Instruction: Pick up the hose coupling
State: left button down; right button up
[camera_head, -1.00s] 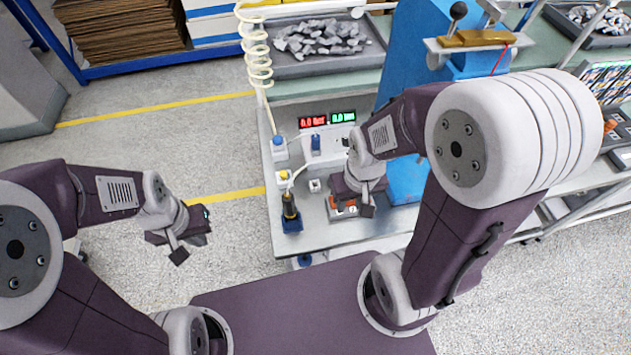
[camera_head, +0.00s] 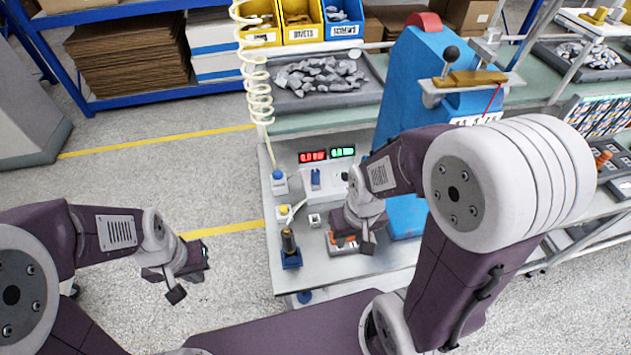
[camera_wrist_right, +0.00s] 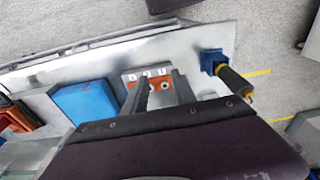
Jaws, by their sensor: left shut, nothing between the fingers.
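The coiled cream hose (camera_head: 257,75) hangs at the left of the bench. Its straight end runs down to a small blue fitting (camera_head: 279,177) on a pale block at the bench's left edge, which looks like the hose coupling. My left gripper (camera_head: 186,284) is shut and empty over the floor, left of the bench and apart from the fitting. My right gripper (camera_head: 361,243) is low over an orange-and-grey device (camera_head: 339,249), right of and nearer than the fitting. In the right wrist view its fingers (camera_wrist_right: 162,78) are apart, with the device (camera_wrist_right: 150,78) beyond them.
A dark-handled tool (camera_head: 289,241) stands in a blue holder at the bench's front left. A white box with a blue switch (camera_head: 316,180) sits below red and green displays. A blue press (camera_head: 411,90) stands to the right. A grey tray (camera_head: 325,92) of metal parts lies behind.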

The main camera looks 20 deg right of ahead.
aim_at(314, 176)
jog(key=i+j+z, duration=0.2)
jog(key=j, duration=0.55)
jog(key=j+z, duration=0.25)
jog(key=j, duration=0.45)
jog(key=i+j+z, duration=0.2)
jog(key=i+j, duration=0.15)
jog(key=i, duration=0.2)
